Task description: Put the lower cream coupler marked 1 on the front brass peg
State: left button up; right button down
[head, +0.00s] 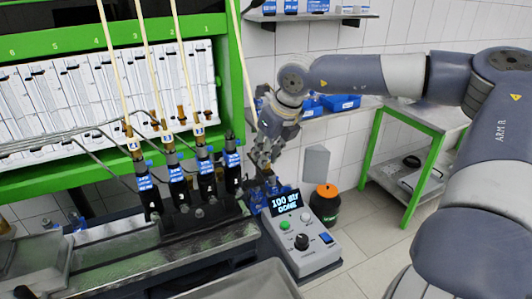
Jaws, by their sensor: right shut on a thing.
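My right gripper (263,152) hangs beside the right end of the row of black injectors with blue labels. It is shut, and the lower end of the rightmost cream hose (243,60) runs down into it. The coupler at that end is hidden by the fingers, so its mark cannot be read. The rightmost injector (232,160) stands upright, left of the gripper and apart from it, with no hose on its top. A brass peg on it is too small to make out. The other three cream hoses end in brass-coloured couplers (198,131) on the other injectors. My left gripper is out of view.
A green frame (245,65) with numbered white tubes is behind the injectors. Thin grey pipes (110,138) cross at left. A dark canister (325,203) stands on the floor right of the box.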

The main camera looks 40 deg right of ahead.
jog(key=shift+f, duration=0.2)
jog(key=c, duration=1.7)
grip_release()
jog(key=shift+p+v, duration=1.9)
jog(key=shift+v, duration=3.65)
jog(key=shift+f, duration=0.1)
